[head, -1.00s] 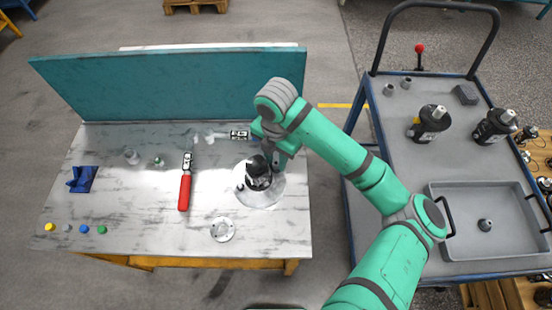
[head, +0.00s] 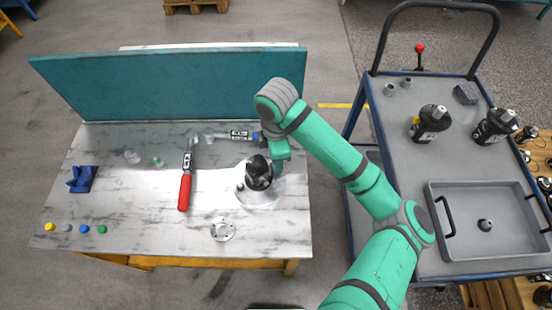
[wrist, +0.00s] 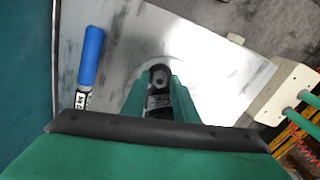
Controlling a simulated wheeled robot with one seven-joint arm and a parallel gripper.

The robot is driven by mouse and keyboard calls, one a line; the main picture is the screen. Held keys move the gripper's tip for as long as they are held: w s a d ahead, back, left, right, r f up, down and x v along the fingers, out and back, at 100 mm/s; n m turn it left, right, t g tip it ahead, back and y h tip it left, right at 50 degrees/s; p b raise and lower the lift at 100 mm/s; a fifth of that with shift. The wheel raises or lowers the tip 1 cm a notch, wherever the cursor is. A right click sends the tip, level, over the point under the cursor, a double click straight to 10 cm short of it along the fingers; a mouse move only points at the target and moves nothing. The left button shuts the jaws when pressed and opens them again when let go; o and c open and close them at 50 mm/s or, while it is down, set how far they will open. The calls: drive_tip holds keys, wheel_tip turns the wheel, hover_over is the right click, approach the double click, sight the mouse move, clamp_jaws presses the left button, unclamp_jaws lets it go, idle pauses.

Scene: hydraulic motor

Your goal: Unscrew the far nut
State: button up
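The black hydraulic motor (head: 258,170) stands on a round light plate (head: 262,196) at the right of the workbench. My gripper (head: 278,166) is at its right far side, mostly hidden by my wrist in the head view. In the wrist view, the green fingers of my gripper (wrist: 160,84) are spread, with the dark motor (wrist: 158,100) showing between them. A small round grey nut-like part (wrist: 158,76) shows on the motor between the fingertips. I cannot tell whether the fingers touch anything. The far nut cannot be made out separately in the head view.
A red-handled tool (head: 185,190) lies left of the motor. Another tool (head: 238,135) lies behind it; its blue handle (wrist: 91,55) shows in the wrist view. A flanged disc (head: 223,229) lies in front. A teal panel (head: 170,85) backs the bench. A cart (head: 400,125) stands right.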

drive_tip(key=shift+m, duration=0.9)
clamp_jaws()
drive_tip(key=n, duration=0.5)
drive_tip(key=shift+n, duration=0.4)
